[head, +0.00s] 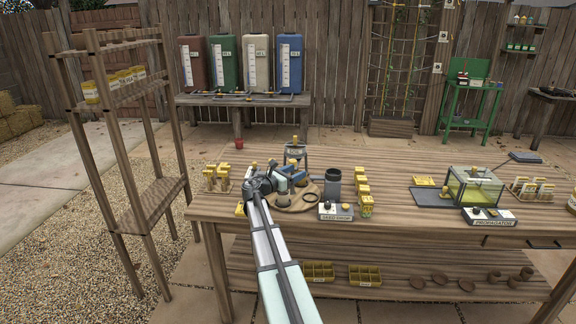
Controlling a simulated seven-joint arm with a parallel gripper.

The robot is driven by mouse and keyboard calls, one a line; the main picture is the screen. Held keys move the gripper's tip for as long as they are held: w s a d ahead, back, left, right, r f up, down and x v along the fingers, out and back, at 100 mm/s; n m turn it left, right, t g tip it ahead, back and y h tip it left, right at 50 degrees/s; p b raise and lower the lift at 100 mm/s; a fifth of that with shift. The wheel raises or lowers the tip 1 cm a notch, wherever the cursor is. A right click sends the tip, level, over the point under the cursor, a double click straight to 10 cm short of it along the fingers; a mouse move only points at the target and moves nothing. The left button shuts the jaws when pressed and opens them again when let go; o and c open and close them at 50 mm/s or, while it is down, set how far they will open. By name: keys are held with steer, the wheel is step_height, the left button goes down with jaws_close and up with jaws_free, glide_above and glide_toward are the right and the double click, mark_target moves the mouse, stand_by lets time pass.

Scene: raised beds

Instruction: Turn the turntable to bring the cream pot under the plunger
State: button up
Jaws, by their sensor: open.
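The turntable (312,200) is a round wooden disc on the left part of the workbench. The plunger stand (296,151), with a yellow knob on top, rises at its back. My gripper (288,177) is over the left part of the turntable, with its fingers reaching right, and it is open. Small pots show under and beside it, a grey one (282,187) among them. My gripper and wrist hide part of the disc and the foot of the stand. I cannot tell which pot is cream, or whether a finger touches anything.
A dark cylinder (333,187) and yellow packets (363,192) stand right of the turntable, with a labelled control box (336,211) in front. Another yellow group (217,178) stands left. A clear yellow-green case (473,188) is further right. The bench between is mostly free.

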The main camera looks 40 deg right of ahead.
steer(key=s+d+m+g, duration=0.1)
steer(key=s+d, duration=0.6)
steer(key=s, duration=0.3)
steer(key=s+d, duration=0.7)
steer(key=s, duration=0.4)
steer(key=n+t+y, duration=1.1)
steer(key=n+t, duration=0.3)
steer(key=t, duration=0.3)
glide_toward(293, 160)
steer(key=x, duration=1)
steer(key=shift+a+f, duration=0.1)
steer(key=shift+f, duration=0.05)
